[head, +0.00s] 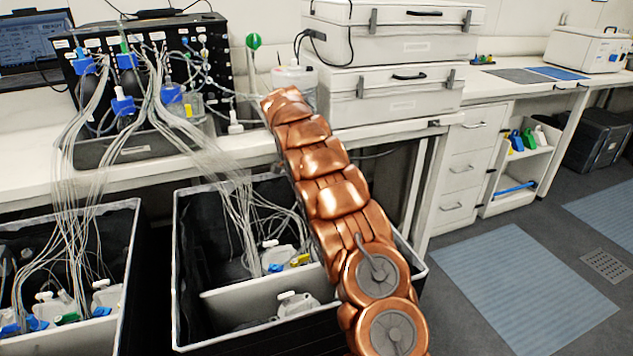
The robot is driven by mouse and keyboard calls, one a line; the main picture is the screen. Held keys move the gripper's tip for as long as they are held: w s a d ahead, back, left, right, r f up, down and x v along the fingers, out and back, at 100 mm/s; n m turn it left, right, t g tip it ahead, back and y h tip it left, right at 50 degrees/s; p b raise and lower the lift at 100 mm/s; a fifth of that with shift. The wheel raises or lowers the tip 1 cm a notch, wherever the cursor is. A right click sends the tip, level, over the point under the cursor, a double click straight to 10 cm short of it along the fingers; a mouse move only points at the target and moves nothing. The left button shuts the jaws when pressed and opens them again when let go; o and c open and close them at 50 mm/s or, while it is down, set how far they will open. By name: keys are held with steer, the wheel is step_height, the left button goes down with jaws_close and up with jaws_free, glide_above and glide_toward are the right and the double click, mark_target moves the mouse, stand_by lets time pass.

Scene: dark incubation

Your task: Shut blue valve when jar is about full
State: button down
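Several blue valves or fittings are on the tubing at the black rack: one at upper left (84,62), one lower in the middle (122,103), and one at right (171,93). I cannot tell which is the task's valve or whether it is open. A white-topped jar (293,77) stands on the bench, partly hidden by my copper arm. A small clear bottle with a yellowish part (192,104) stands by the rack. I cannot tell which is the task's jar, and no fill level is readable. My arm reaches up to the bench near the white-topped jar; its gripper is hidden behind the arm.
Thin tubes run from the black rack (225,62) into two open bins, left (128,225) and middle (180,255), holding bottles. A green-topped piece (253,41) stands at the rack's right. Stacked white cases (385,95) are right of my arm.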

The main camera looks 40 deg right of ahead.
steer(key=shift+m, duration=0.3)
steer(key=c, duration=1.2)
jaws_free()
steer(key=shift+r, duration=0.15)
